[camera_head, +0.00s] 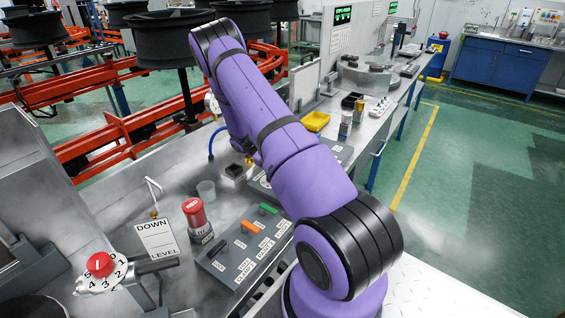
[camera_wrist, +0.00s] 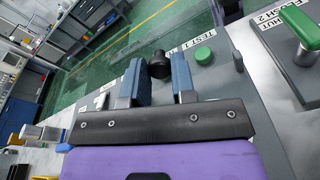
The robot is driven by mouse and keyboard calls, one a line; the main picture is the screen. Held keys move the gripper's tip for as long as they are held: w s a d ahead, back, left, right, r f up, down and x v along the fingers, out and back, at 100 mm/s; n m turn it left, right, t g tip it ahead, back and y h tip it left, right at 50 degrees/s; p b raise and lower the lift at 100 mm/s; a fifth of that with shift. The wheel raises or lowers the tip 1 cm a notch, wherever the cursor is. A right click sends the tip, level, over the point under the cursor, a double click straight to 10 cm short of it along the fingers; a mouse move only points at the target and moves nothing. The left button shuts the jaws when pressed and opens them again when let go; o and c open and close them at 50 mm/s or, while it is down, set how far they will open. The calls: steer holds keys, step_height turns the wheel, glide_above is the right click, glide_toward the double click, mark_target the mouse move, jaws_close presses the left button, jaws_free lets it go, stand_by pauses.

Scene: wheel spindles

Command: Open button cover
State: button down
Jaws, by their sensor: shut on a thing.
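In the wrist view my gripper (camera_wrist: 158,78) has two blue-padded fingers, apart, with a black round knob-like piece (camera_wrist: 159,63) between their tips. The gripper is shut on this piece; whether it is the button cover I cannot tell. In the head view my purple arm hides the gripper and most of that panel.
A green handle (camera_wrist: 299,27) stands on a neighbouring panel at the right of the wrist view.

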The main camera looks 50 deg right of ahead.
steer(key=shift+w, duration=0.15)
stand_by(0.4)
steer(key=c, duration=0.9)
jaws_free()
steer(key=shift+f, duration=0.1)
steer(key=shift+c, duration=0.2)
steer(key=shift+w, duration=0.1)
steer(key=w+r, duration=0.1)
steer(key=w, duration=0.9)
steer(key=shift+w+a, duration=0.25)
steer(key=shift+a, duration=0.15)
steer(key=shift+r, duration=0.1)
